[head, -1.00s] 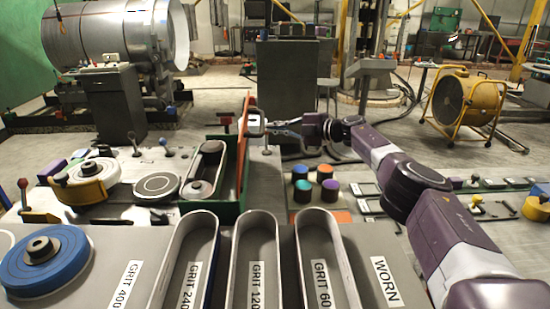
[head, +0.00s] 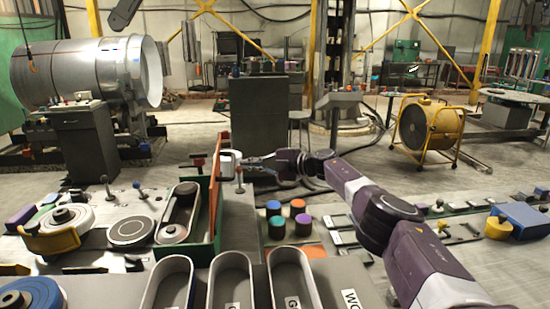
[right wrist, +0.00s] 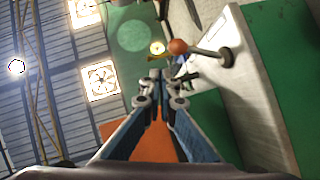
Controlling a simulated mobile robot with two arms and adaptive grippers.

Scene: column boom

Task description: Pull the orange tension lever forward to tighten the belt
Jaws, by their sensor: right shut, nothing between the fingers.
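A short lever with an orange-brown ball knob (head: 239,171) stands just right of an upright orange panel (head: 215,172). In the right wrist view an orange ball knob (right wrist: 178,47) on a dark rod lies just beyond my fingertips, a little to the right. It looks apart from them. My right gripper (head: 248,163) reaches left toward the panel, close to the lever knob and a pale frame (head: 229,160). In the right wrist view my right gripper (right wrist: 160,76) has its fingertips together with nothing between them. My left gripper is out of view.
A belt unit (head: 178,212) stands left of the panel on a green-edged base. Several coloured knobs (head: 297,207) stand on a plate below my right arm. Open belt loops (head: 230,280) fill the front. A yellow fan (head: 427,128) and bare floor lie behind.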

